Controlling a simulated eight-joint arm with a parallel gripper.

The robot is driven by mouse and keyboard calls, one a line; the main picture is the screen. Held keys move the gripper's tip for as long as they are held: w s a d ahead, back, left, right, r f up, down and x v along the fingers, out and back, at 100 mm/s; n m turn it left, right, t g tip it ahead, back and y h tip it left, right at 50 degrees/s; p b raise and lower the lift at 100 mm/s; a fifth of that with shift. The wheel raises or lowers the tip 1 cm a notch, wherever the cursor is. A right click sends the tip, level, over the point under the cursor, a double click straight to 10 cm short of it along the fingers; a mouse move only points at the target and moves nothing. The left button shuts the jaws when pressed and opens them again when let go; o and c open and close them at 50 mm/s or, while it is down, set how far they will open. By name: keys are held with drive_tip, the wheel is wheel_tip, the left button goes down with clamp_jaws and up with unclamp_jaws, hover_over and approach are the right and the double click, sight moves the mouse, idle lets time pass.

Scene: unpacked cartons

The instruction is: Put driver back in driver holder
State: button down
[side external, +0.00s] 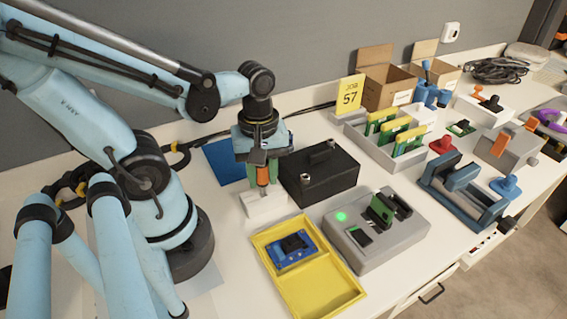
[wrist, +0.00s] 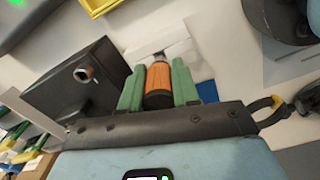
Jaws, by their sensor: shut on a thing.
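My gripper (side external: 262,176) has its green fingers shut on the driver (side external: 263,175), which has an orange handle with a black end. The driver points down, upright, directly over the white block (side external: 264,205) that looks like the driver holder. In the wrist view the driver (wrist: 181,79) sits between the two green fingers (wrist: 159,90). A short piece of its metal shaft shows in front of the white holder (wrist: 172,51). The shaft's tip is hidden, so I cannot tell how deep it sits in the holder.
A black box (side external: 320,176) stands close right of the holder. A yellow tray (side external: 322,292) with a blue device (side external: 291,250) lies in front. A grey fixture (side external: 385,243) with a green light is to the right. A blue mat (side external: 222,160) lies behind.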

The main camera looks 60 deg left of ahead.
drive_tip(key=shift+f, duration=0.6)
drive_tip(key=shift+f, duration=0.55)
drive_tip(key=c, duration=0.8)
unclamp_jaws()
drive_tip(key=shift+o, duration=0.2)
drive_tip(key=shift+r, duration=6)
